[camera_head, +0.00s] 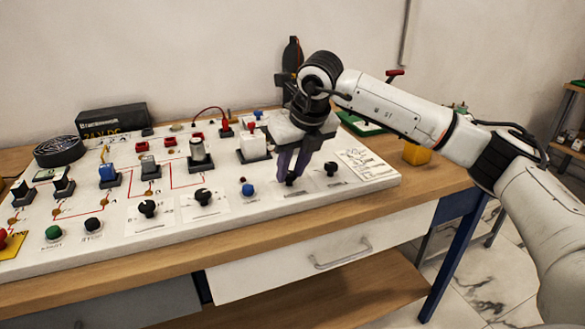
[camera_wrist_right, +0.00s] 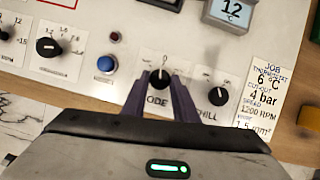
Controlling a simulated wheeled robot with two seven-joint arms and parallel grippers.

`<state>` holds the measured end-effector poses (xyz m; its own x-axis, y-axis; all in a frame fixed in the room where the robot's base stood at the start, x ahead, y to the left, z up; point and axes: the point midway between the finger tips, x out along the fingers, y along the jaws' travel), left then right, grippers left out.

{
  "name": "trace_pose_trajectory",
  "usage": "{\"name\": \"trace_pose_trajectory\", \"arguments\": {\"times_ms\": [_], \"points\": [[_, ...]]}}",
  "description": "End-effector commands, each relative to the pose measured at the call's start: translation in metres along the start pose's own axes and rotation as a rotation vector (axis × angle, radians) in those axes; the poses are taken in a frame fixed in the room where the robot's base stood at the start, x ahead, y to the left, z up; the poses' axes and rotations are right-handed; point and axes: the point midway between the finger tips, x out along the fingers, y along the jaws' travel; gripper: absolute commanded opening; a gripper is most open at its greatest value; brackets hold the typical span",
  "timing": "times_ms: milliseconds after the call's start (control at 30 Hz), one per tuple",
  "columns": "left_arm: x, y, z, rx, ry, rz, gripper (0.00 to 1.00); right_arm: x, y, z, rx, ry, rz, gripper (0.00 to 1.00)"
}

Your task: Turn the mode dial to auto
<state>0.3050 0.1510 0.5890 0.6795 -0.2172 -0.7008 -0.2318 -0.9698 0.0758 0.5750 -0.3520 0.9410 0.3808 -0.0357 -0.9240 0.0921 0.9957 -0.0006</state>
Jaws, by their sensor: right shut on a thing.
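The mode dial (camera_wrist_right: 160,77) is a small black knob on a white label plate. In the right wrist view, part of its lettering, "ODE", shows below it, and a small "0"-like mark sits above it. My right gripper (camera_head: 290,178) points down at the front right of the panel, its dark purple fingers shut on the dial. In the right wrist view the fingers (camera_wrist_right: 161,84) close on the knob from both sides. The fingers hide part of the plate, so I cannot read the dial's setting. My left gripper is not in view.
The white panel (camera_head: 120,225) lies on a wooden bench. A black CHILL dial (camera_wrist_right: 222,93) is just right of the mode dial; a blue button (camera_wrist_right: 105,63) is to its left. A printed job card (camera_wrist_right: 263,95) lies at right.

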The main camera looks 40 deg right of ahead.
Motion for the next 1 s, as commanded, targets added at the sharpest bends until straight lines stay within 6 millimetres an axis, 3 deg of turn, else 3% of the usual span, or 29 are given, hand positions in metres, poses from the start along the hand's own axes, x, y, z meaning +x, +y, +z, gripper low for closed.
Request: {"name": "trace_pose_trajectory", "arguments": {"times_ms": [1000], "points": [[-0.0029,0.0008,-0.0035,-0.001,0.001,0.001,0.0,-0.0004,0.0089,0.0057,0.855,-0.003,-0.352,0.04]]}}
